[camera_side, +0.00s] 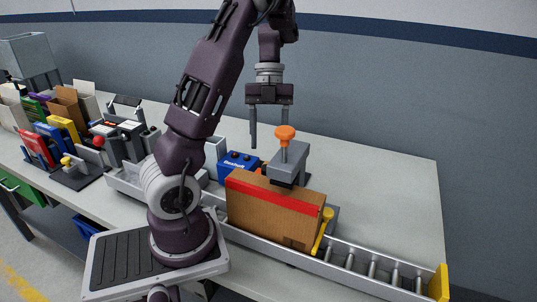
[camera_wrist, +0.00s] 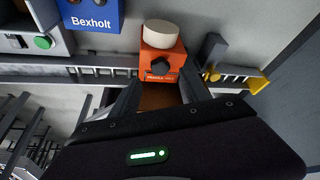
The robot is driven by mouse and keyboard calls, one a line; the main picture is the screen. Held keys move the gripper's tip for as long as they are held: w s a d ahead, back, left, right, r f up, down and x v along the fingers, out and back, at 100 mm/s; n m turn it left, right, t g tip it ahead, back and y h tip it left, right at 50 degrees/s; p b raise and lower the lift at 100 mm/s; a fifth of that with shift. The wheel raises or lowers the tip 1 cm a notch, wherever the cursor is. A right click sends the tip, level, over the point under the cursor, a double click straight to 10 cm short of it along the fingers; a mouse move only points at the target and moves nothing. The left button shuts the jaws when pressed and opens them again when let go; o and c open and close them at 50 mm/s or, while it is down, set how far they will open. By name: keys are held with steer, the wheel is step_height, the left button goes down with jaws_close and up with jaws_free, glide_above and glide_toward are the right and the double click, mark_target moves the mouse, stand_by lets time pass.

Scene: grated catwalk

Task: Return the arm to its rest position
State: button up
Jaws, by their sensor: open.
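My gripper (camera_side: 269,138) hangs from my arm, pointing down, above the bench behind the cardboard box. Its two dark fingers are apart with nothing between them. The right fingertip is partly hidden by an orange knob in the side view. In the wrist view my gripper (camera_wrist: 162,97) shows its fingers spread, with a strip of brown surface below between them. My arm is raised and bent over the bench, not folded in.
A cardboard box (camera_side: 272,212) with red tape stands on the roller conveyor (camera_side: 365,268). A grey device (camera_side: 288,163) with an orange knob rises by it. A blue box (camera_side: 237,163) and an orange device (camera_wrist: 163,62) are close. The bench's right rear (camera_side: 390,180) is clear.

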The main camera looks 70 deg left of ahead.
steer(key=shift+v, duration=0.8)
